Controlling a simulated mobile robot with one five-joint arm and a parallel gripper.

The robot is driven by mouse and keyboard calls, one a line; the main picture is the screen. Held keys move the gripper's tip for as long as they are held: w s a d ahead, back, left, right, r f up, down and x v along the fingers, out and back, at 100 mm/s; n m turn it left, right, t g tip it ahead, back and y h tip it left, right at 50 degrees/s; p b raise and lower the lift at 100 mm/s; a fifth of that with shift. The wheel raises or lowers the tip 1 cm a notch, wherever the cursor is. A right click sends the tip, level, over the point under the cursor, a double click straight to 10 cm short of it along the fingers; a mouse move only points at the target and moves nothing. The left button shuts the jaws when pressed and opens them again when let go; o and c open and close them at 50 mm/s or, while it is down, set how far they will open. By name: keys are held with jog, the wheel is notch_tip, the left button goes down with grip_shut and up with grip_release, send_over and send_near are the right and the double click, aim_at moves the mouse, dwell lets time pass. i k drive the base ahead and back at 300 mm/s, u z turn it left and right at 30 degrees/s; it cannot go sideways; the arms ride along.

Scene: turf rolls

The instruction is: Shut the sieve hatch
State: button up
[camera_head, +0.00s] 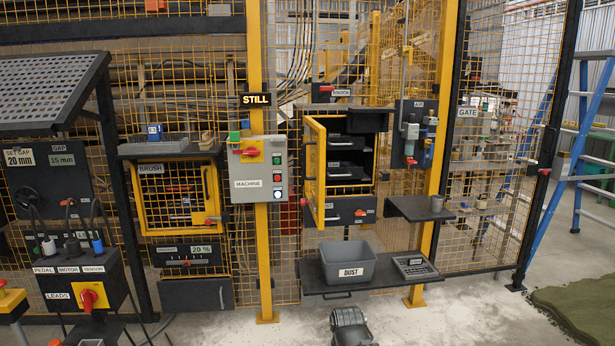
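The hatch that looks like the sieve hatch (315,172) is a yellow-framed mesh door in the middle of the machine front. It stands open, swung out towards me on its left side, and shows nearly edge-on. Behind it is a dark cabinet (347,187) with several dark drawer-like trays inside. A small red part sits on the door's face. No label reading sieve is legible to me. A grey part of my arm, probably my gripper (352,328), shows at the bottom middle, low and well apart from the hatch. Its fingers cannot be made out.
Below the hatch a shelf (330,289) holds a grey DUST bin (348,264) and a keypad. A small dark shelf (417,208) juts out at right. The MACHINE box (259,183) is left of the door. The BRUSH hatch (178,198) looks shut. Open floor lies in front.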

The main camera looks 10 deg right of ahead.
aim_at(318, 197)
jog(key=u, duration=2.1)
jog(key=k, duration=0.7)
jog(key=z, duration=0.8)
jog(key=i, duration=1)
jog(key=u, duration=0.05)
